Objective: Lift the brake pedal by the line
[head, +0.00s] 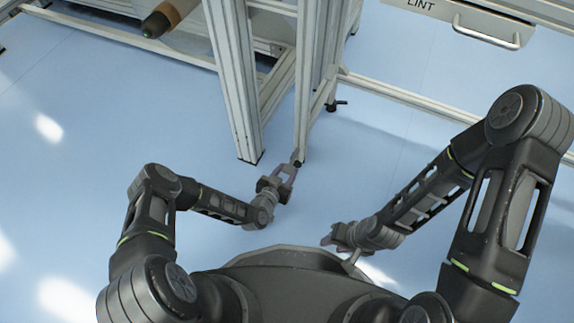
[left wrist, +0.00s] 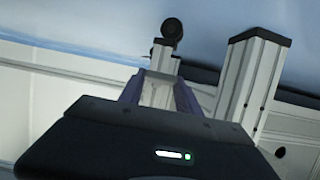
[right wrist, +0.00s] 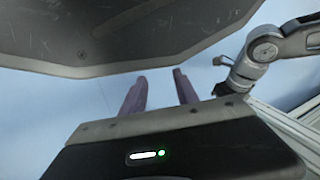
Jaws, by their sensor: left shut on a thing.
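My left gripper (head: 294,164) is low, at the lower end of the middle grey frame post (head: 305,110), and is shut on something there. In the left wrist view, the fingers (left wrist: 158,90) lie on either side of a light grey piece with a dark end. Whether this is the brake pedal or the post end cannot be told. I cannot make out a separate pedal shape. A dark round part (left wrist: 172,30) shows beyond the fingertips. My right gripper (head: 332,238) hangs low near my base. Its two fingers (right wrist: 160,85) are apart, with nothing between them.
A thicker grey post (head: 235,90) stands just left of the left gripper. A black foot (head: 336,104) sits behind, near a low rail (head: 400,95). A drawer marked LINT (head: 470,22) is at upper right. The blue floor at left is clear.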

